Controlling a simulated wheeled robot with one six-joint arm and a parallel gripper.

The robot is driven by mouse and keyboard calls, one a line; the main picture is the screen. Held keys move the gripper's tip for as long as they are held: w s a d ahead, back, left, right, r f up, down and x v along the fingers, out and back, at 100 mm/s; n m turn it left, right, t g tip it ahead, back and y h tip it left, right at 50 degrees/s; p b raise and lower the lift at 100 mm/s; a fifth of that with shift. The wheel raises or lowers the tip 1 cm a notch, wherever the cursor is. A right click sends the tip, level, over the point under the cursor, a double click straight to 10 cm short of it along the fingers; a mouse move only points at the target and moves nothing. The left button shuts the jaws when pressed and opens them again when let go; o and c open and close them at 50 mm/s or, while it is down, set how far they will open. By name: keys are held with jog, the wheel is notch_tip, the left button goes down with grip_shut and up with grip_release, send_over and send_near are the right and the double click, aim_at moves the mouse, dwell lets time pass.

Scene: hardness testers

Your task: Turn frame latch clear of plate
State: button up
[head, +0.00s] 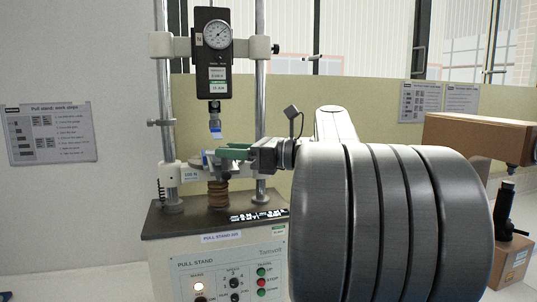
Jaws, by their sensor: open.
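The pull stand (215,222) stands left of centre, with two chrome columns and a round dial gauge (217,36) at the top. A light crossbar plate (172,172) spans the columns at mid height, labelled 100 N. My gripper (222,154) reaches in from the right just above this plate, its green fingers pointing left. It is open. A small blue and grey part shows by the fingertips; I cannot tell if it is the frame latch, or whether the fingers touch it. The fingers and wrist hide part of the plate.
A hook with a blue-white tag (216,132) hangs from the gauge just above my fingers. The control panel (232,275) is on the stand's front. My large grey arm link covers the lower right. A brown machine (480,138) stands at the right.

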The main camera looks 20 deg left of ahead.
jog(key=d, duration=1)
jog(key=shift+d+b, duration=0.1)
jog(key=shift+b, duration=0.3)
